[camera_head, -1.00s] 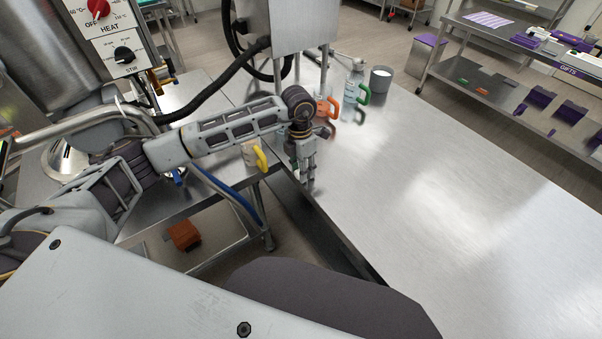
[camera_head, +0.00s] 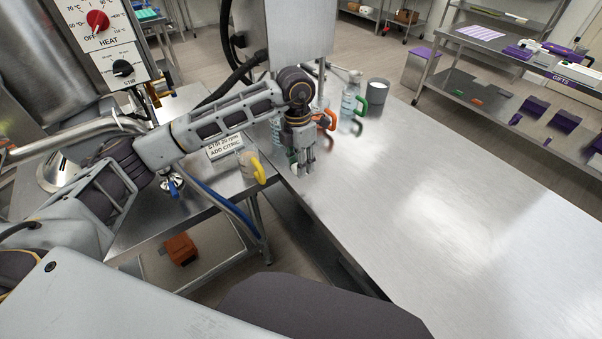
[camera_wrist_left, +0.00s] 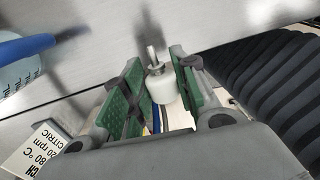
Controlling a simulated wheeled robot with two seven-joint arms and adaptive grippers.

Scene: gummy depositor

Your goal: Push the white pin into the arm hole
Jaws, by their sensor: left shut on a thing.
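The white pin (camera_wrist_left: 163,88) is a short white cylinder with a thin metal stem on top. It shows in the left wrist view between the green pads of my left gripper (camera_wrist_left: 160,82), which is shut on it. In the head view my left gripper (camera_head: 303,169) points down over the near left edge of the steel table, and the pin cannot be made out there. The arm hole cannot be made out in either view. My right gripper is not in view.
Jugs with orange (camera_head: 326,120) and green (camera_head: 361,105) handles stand behind my gripper, next to a grey cup (camera_head: 377,91). A yellow-handled jug (camera_head: 256,170) and a sign (camera_head: 226,146) are left of it. The machine body (camera_head: 299,28) stands behind. The table's right side (camera_head: 440,190) is clear.

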